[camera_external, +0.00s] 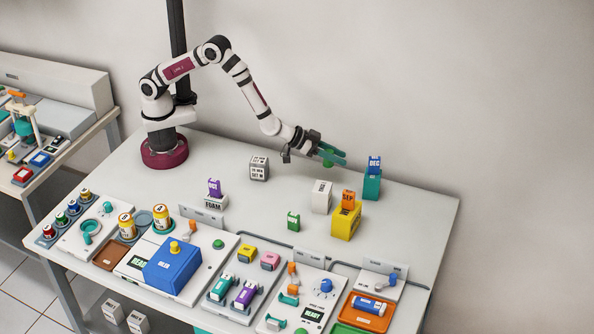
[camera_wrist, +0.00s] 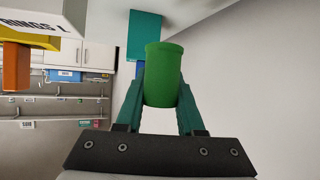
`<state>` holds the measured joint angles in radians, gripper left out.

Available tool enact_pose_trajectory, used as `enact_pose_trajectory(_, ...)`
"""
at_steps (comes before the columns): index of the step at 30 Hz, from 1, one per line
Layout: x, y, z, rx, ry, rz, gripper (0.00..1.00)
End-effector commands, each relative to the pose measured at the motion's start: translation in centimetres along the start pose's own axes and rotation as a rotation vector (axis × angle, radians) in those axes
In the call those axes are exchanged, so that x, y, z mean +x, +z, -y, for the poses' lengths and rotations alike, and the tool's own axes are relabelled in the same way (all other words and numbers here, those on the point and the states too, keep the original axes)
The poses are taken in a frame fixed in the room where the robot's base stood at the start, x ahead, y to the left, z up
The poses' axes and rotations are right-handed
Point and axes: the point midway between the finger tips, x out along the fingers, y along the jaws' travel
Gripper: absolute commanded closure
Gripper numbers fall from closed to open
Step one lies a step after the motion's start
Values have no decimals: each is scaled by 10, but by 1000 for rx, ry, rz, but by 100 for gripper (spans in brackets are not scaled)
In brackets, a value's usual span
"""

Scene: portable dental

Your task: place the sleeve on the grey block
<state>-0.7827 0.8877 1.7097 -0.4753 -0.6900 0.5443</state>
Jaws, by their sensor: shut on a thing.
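My gripper (camera_external: 331,155) is raised above the back of the table, its jaws pointing to the right. In the wrist view its teal fingers (camera_wrist: 161,95) are shut on a green cylindrical sleeve (camera_wrist: 163,75), held between the fingertips. The sleeve is small and hard to separate from the fingers in the external view. A light grey block with dark print (camera_external: 259,168) stands on the table left of my gripper. A paler block (camera_external: 321,196) stands below the gripper in the picture. I cannot tell for sure which is the grey block. The sleeve touches neither.
A yellow block (camera_external: 346,225) bears an orange piece, and a teal block (camera_external: 371,189) bears a blue one. A FOAM block (camera_external: 210,204) bears a purple piece. A small green block (camera_external: 293,220) stands mid-table. Trays and devices fill the front; the back left is clear.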

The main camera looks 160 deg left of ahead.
Motion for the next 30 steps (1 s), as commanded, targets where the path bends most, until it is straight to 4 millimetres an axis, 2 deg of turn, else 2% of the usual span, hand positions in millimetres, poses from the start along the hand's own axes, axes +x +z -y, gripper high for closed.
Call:
enact_pose_trajectory(5,-35,-14,-26,-17,-26,-1,100)
enact_pose_trajectory(8,-74,-13,-50,-42,-72,0,100)
enact_pose_trajectory(12,-144,1,-67,-90,-165,0,100)
enact_pose_trajectory(14,-178,10,-67,-114,-212,0,100)
enact_pose_trajectory(15,-200,18,-64,-132,-244,0,100)
enact_pose_trajectory(18,-249,37,-51,-171,-318,1,100)
enact_pose_trajectory(21,-285,52,-36,-201,-374,0,100)
enact_pose_trajectory(24,-306,61,-24,-221,-408,0,100)
enact_pose_trajectory(26,-310,64,-18,-226,-421,0,100)
enact_pose_trajectory(28,-301,67,-8,-228,-430,-1,100)
enact_pose_trajectory(30,-282,71,8,-228,-436,0,100)
